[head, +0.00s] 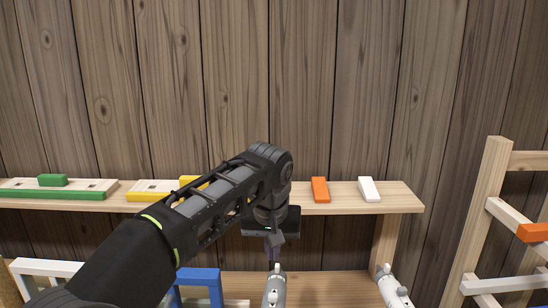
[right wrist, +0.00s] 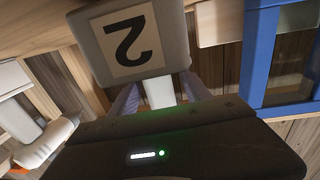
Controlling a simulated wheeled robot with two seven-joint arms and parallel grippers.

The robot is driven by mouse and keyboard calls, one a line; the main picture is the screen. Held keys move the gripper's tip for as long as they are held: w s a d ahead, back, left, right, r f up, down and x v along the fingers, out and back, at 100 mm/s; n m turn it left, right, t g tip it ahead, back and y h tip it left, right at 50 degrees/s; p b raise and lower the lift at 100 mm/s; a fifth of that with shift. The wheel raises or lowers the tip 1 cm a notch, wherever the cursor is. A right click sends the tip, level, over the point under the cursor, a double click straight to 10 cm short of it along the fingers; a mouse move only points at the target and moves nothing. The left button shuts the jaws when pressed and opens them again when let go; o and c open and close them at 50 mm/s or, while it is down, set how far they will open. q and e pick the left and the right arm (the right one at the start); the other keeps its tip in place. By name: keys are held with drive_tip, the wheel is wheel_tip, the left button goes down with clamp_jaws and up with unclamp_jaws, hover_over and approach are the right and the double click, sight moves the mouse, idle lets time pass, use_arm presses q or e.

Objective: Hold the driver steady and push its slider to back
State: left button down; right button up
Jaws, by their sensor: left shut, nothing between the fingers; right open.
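In the head view, a grey-white driver (head: 274,288) stands at the bottom middle, cut off by the picture's edge. A similar grey-white driver (head: 392,286) is to its right. My left gripper (head: 275,258) is shut and empty, pointing down right at the top of the middle driver; whether it touches cannot be told. In the right wrist view, my right gripper (right wrist: 160,92) is open, its fingers on either side of a narrow white handle. A grey block with a "2" label (right wrist: 128,40) is beyond it, the figure upside down. The slider is not clearly seen.
A wooden shelf (head: 335,207) runs behind, carrying an orange block (head: 320,190), a white block (head: 369,189) and green and yellow pieces. A wooden rack (head: 486,215) stands at right. A blue frame (head: 200,277) is at lower left. Another white piece (right wrist: 22,128) is left in the right wrist view.

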drive_tip(key=s, duration=0.7)
drive_tip(key=s+a, duration=0.1)
drive_tip(key=s, duration=0.3)
drive_tip(key=shift+s, duration=0.15)
drive_tip(key=shift+a, duration=0.1)
